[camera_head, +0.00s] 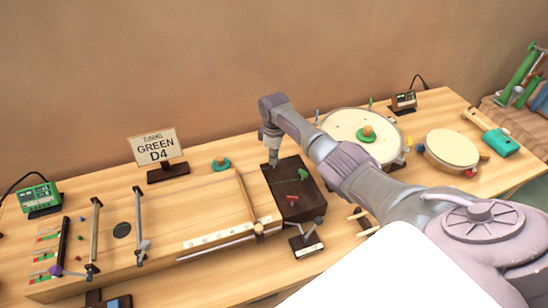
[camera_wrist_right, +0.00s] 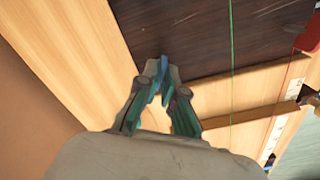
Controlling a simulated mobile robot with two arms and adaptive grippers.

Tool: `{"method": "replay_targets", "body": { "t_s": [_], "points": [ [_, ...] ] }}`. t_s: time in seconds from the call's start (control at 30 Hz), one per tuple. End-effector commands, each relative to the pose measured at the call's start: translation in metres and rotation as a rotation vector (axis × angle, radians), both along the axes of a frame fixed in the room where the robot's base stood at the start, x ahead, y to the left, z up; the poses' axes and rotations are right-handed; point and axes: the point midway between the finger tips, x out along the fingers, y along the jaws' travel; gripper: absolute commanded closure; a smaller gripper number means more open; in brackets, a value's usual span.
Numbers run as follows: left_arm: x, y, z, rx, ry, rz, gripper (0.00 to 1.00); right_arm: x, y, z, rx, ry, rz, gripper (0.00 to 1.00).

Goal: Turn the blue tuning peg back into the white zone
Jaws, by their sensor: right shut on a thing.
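The dark brown peg block (camera_head: 283,215) sits on the wooden instrument near the table's middle. A green peg (camera_head: 303,174) and a red peg (camera_head: 292,197) stick up from it. My right gripper (camera_head: 273,158) points down at the block's far left corner. In the right wrist view my right gripper (camera_wrist_right: 160,90) is shut on a small blue piece (camera_wrist_right: 164,70), which looks like the blue tuning peg. The fingers hide most of it. In the head view the blue peg is hidden by the gripper. I cannot make out the white zone. My left gripper is not in view.
A sign reading "GREEN D4" (camera_head: 157,147) stands at the back left. A green tuner box (camera_head: 40,197) is at far left. A round drum (camera_head: 345,125) and a smaller drum (camera_head: 452,150) stand to the right. A small stand (camera_head: 308,246) is in front of the block.

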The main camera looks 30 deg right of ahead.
Motion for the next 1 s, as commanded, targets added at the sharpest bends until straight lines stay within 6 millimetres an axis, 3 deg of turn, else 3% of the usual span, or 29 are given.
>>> {"method": "replay_targets", "body": {
  "t_s": [0.3, 0.8, 0.9, 0.97, 1.0],
  "points": [
    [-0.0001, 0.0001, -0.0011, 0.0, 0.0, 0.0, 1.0, 0.0013, 0.0, 0.0013, 0.001, -0.005, 0.105, 1.0],
    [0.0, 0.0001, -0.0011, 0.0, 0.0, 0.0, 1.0, 0.0016, 0.0002, 0.0016, 0.001, -0.005, 0.121, 1.0],
    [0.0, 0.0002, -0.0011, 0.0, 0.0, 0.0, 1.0, 0.0014, 0.0002, 0.0015, 0.001, -0.005, 0.12, 0.78],
    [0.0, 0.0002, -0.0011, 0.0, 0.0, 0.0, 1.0, 0.0012, 0.0002, 0.0013, 0.001, -0.004, 0.12, 0.68],
    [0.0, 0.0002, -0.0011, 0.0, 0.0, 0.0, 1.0, 0.0011, 0.0002, 0.0011, 0.001, -0.004, 0.12, 0.68]
  ]
}}
